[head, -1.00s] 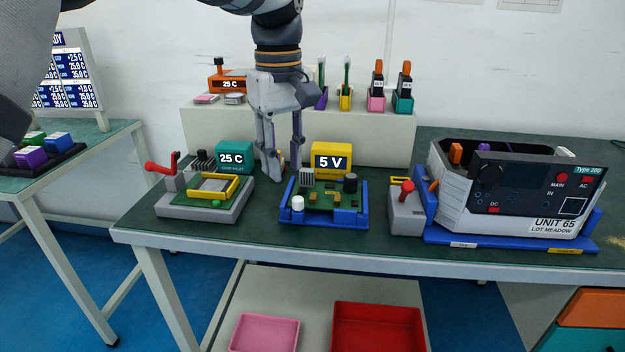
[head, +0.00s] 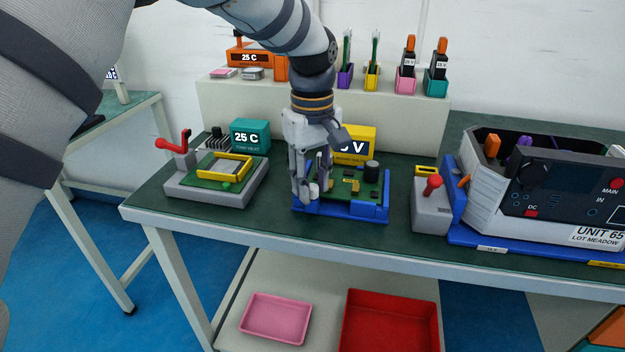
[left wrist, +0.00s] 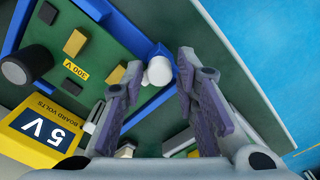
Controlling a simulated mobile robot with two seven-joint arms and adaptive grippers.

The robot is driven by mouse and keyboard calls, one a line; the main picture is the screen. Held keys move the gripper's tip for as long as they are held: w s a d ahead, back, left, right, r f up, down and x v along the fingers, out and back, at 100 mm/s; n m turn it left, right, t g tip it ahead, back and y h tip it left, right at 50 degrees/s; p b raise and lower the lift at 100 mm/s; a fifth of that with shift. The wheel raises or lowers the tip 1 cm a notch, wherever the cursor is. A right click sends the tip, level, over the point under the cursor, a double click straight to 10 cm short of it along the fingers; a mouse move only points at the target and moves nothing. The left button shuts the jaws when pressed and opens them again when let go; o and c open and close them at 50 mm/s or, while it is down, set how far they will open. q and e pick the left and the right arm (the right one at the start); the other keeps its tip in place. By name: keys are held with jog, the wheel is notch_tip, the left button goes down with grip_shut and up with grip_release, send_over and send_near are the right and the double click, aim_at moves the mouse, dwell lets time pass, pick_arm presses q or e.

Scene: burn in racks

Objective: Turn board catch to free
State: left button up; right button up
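The board catch is a white round knob (head: 314,191) at the front left corner of the blue board holder (head: 345,211). It also shows in the left wrist view (left wrist: 158,71). A green circuit board (head: 371,189) with dark and yellow parts lies in the holder. My left gripper (head: 311,186) points down over that corner. Its fingers are open, one on each side of the knob in the left wrist view, with gaps visible; contact is not clear. My right gripper is not in view.
A yellow 5 V block (head: 362,143) stands behind the board. A grey fixture with a red lever (head: 170,146) is at the left. A grey block with a red knob (head: 432,184) and the large UNIT 65 housing (head: 540,195) are at the right. Trays lie below.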

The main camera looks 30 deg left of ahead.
pick_arm(q)
grip_shut()
jog(key=shift+r, duration=0.1)
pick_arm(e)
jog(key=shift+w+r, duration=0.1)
pick_arm(q)
jog(key=shift+r+m+p, duration=0.1)
jog(key=shift+m+p, duration=0.45)
jog(key=shift+m, duration=0.75)
jog(key=m+p, duration=0.1)
jog(key=m, duration=0.2)
jog(key=shift+m, duration=0.3)
jog(key=m, duration=1.1)
jog(key=shift+f, duration=0.2)
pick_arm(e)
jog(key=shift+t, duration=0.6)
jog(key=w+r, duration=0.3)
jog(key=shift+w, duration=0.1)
pick_arm(q)
jog(key=shift+m, duration=0.5)
